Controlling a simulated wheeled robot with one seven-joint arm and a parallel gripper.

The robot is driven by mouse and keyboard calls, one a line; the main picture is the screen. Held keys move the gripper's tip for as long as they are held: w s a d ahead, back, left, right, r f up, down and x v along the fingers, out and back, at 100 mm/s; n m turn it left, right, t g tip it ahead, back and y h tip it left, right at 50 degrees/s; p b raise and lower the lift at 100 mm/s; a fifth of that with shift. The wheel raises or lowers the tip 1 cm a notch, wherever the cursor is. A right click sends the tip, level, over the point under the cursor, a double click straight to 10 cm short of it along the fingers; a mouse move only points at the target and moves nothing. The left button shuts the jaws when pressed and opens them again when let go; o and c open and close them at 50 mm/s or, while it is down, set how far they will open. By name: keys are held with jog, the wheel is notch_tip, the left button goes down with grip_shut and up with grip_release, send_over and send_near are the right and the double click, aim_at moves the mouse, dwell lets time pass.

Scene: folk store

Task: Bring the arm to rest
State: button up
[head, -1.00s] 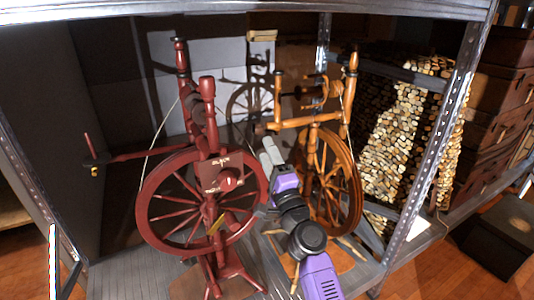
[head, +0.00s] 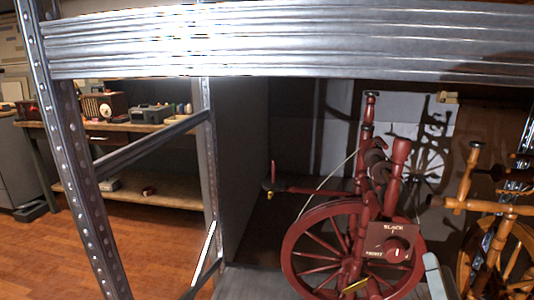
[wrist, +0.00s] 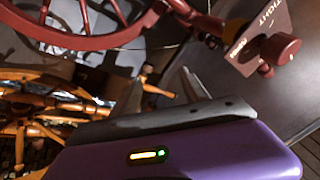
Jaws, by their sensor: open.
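My gripper (wrist: 162,98) is open and empty in the wrist view, above my purple wrist housing. Only a grey tip of it (head: 436,278) shows at the bottom of the head view, just right of the red spinning wheel (head: 350,250). The red wheel's rim and its knob (wrist: 281,49) with a lettered plate show at the top of the wrist view, beyond the fingers. I see no contact, but the gap is hard to judge. The rest of my arm is out of the head view.
An orange wooden spinning wheel (head: 508,212) stands right of the red one, partly cut off. Both are in a metal shelf bay with a thick top beam (head: 290,42) and a left post (head: 80,180). Left is open wooden floor (head: 40,255) and a workbench (head: 140,127) with radios.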

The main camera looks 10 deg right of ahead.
jog(key=s+a+f+n+g+y, duration=0.2)
jog(key=s+a+f+n, duration=0.3)
jog(key=s, duration=0.6)
jog(key=s+a+f+n+g+y, duration=0.25)
jog(key=s+a, duration=0.45)
jog(key=s, duration=0.4)
jog(key=s+a+f+n+g+y, duration=0.2)
jog(key=s+a+f+n, duration=0.35)
jog(key=s, duration=0.65)
notch_tip(320, 180, up, 17)
jog(key=p, duration=1.6)
jog(key=shift+a+r+m+p, duration=0.15)
jog(key=shift+a+m+p, duration=0.1)
jog(key=shift+m+p, duration=0.15)
